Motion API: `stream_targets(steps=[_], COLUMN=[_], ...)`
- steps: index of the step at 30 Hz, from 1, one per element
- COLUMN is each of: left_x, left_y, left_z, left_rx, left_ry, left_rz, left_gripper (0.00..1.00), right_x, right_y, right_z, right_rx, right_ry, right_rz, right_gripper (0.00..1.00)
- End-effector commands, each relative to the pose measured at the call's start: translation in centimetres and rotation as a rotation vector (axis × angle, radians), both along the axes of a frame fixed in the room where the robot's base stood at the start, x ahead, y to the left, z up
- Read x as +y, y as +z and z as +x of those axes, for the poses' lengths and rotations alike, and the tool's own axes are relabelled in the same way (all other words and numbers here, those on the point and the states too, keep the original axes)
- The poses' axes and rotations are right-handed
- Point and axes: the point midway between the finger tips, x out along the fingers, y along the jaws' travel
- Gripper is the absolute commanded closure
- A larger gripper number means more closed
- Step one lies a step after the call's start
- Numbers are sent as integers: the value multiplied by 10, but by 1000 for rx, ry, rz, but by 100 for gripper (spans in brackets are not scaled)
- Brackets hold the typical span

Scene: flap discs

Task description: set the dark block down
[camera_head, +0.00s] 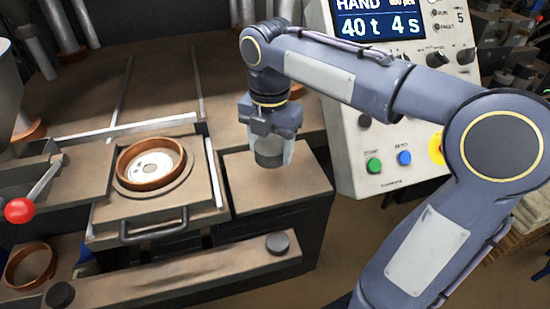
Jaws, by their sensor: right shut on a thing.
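My right gripper (269,150) points down over the brown stand top (300,190), right of the sliding plate. It is shut on the dark block (269,158), a short dark cylinder between its two pale fingers. The block's underside is close to the stand top; I cannot tell if it touches. My left gripper is not in view.
Left of the stand, a copper ring (152,163) with a pale disc inside sits on a plate with a black handle (153,226). A red-knobbed lever (19,210) is at far left. A control panel (390,150) stands behind my right arm.

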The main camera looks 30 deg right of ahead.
Motion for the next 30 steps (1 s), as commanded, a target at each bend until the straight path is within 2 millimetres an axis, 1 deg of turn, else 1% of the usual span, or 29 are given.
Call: stream_targets(steps=[1,5,8,12,14,26,27,30], left_x=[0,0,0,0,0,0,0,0], left_y=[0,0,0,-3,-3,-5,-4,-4], left_z=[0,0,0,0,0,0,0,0], left_rx=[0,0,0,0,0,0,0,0], left_ry=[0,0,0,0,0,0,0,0], left_rz=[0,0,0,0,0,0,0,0], left_gripper=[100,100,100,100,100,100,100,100], right_x=[-4,-9,-16,-15,-15,-15,-15,-15], right_y=[-5,-12,-21,-43,-48,-54,-54,-54], right_z=[2,5,9,9,9,9,9,9], right_rx=[2,0,1,2,1,-1,0,0], right_ry=[-2,-1,-3,0,0,0,0,0], right_rz=[0,0,-1,-1,-1,0,0,0], right_gripper=[72,72,72,72,72,72,39,26])
